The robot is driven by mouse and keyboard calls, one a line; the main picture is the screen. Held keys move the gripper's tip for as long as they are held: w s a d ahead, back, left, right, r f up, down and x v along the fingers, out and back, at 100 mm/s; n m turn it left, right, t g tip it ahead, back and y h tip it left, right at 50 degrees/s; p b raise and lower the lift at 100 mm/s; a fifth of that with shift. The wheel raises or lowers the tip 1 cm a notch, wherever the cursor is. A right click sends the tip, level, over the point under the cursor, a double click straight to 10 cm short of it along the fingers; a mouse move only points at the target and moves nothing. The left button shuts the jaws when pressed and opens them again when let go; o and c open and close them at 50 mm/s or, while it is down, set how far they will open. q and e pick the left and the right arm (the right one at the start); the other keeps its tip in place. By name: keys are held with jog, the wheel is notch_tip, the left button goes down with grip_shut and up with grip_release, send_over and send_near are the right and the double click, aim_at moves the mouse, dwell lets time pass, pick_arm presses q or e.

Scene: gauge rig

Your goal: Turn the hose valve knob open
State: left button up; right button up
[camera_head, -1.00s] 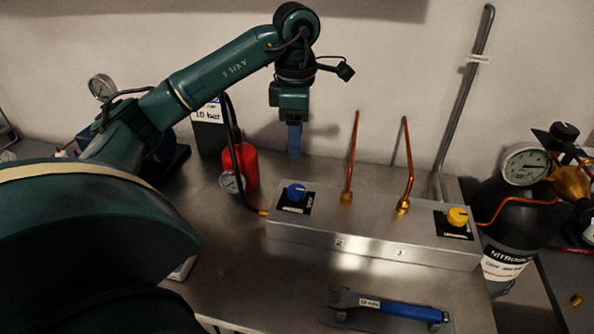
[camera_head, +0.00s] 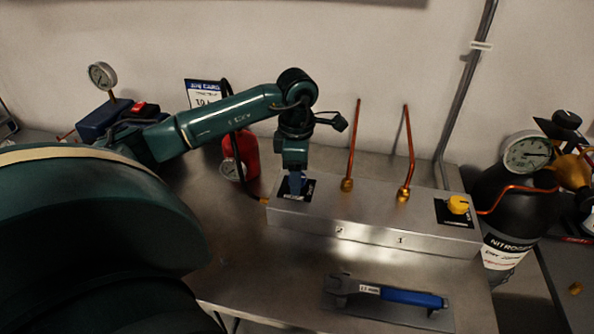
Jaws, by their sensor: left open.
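The metal manifold box (camera_head: 365,235) stands on the bench with a blue knob (camera_head: 296,189) on a black label at its left end. A yellow knob (camera_head: 458,204) sits on a similar label at its right end. A black hose (camera_head: 237,157) runs down to a brass fitting at the box's left end. My left gripper (camera_head: 296,183) points straight down over the blue knob and is open. Its fingers hide most of the knob, and I cannot tell whether they touch it. My right gripper is not in view.
Two copper tubes (camera_head: 352,140) rise from the box just right of my gripper. A blue-handled wrench (camera_head: 390,294) lies in front. A red cylinder (camera_head: 240,155) stands behind left, and a nitrogen bottle (camera_head: 508,215) with a gauge stands at right.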

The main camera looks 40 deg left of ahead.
pick_arm(q)
jog(key=shift+c, duration=0.2)
jog(key=c, duration=1)
jog(key=shift+o, duration=0.2)
jog(key=shift+n, duration=0.4)
jog(key=n, duration=0.4)
jog(key=shift+b, duration=0.35)
jog(key=n, duration=0.8)
jog(key=shift+n, duration=0.4)
jog(key=n, duration=0.4)
jog(key=shift+n, duration=0.3)
